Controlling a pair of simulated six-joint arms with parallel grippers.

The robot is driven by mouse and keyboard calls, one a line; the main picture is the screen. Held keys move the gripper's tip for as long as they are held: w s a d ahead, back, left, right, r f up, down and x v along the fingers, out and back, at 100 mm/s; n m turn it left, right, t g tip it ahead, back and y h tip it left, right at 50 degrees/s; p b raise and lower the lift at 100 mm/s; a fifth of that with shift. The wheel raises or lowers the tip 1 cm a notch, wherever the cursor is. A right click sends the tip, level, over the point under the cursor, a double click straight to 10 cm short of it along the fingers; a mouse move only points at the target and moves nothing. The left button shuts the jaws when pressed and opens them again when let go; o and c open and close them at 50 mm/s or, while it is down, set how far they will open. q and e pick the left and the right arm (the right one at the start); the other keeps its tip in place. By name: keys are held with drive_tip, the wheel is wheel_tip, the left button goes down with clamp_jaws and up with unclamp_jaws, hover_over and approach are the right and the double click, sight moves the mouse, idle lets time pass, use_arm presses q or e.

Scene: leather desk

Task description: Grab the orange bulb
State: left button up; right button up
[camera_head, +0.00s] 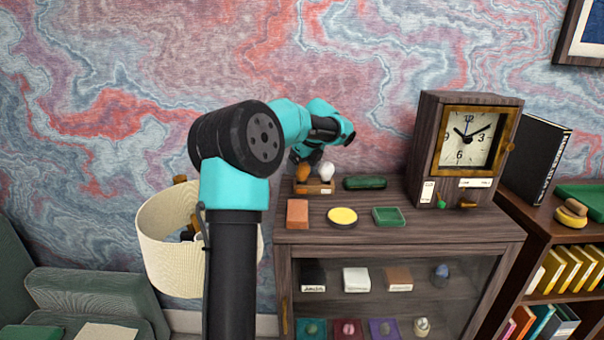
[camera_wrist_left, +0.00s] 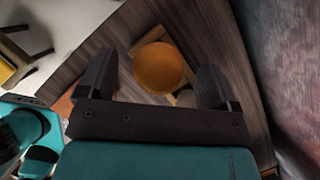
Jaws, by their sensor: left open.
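The orange bulb (camera_head: 303,173) sits in a small wooden holder (camera_head: 313,188) at the back left of the dark wooden cabinet top, beside a white bulb (camera_head: 326,170). In the left wrist view the orange bulb (camera_wrist_left: 158,68) lies between the two dark fingers. My left gripper (camera_head: 308,158) comes down over the holder, open, with a finger on either side of the orange bulb; I cannot tell whether they touch it. Its lower fingers are partly hidden in the head view. A greyish round thing (camera_wrist_left: 187,98) shows near the right finger. My right gripper is not in view.
A dark green case (camera_head: 365,183) lies right of the holder. An orange-brown block (camera_head: 297,213), a yellow round dish (camera_head: 342,217) and a green tray (camera_head: 388,217) lie in front. A wooden clock (camera_head: 468,140) stands right. A cream basket (camera_head: 165,245) is left of the cabinet.

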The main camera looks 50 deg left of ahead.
use_arm(q)
drive_tip(key=shift+x, duration=1.25)
drive_tip(key=c, duration=1)
drive_tip(key=shift+r, duration=0.2)
drive_tip(key=shift+r, duration=1.6)
drive_tip(key=s+d, duration=0.3)
drive_tip(key=d, duration=0.1)
drive_tip(key=s+d+r, duration=0.1)
drive_tip(key=s+d, duration=0.2)
drive_tip(key=d, duration=0.1)
drive_tip(key=s+d, duration=0.3)
drive_tip(key=d, duration=0.2)
drive_tip(key=shift+s+r, duration=0.2)
drive_tip(key=shift+d, duration=0.1)
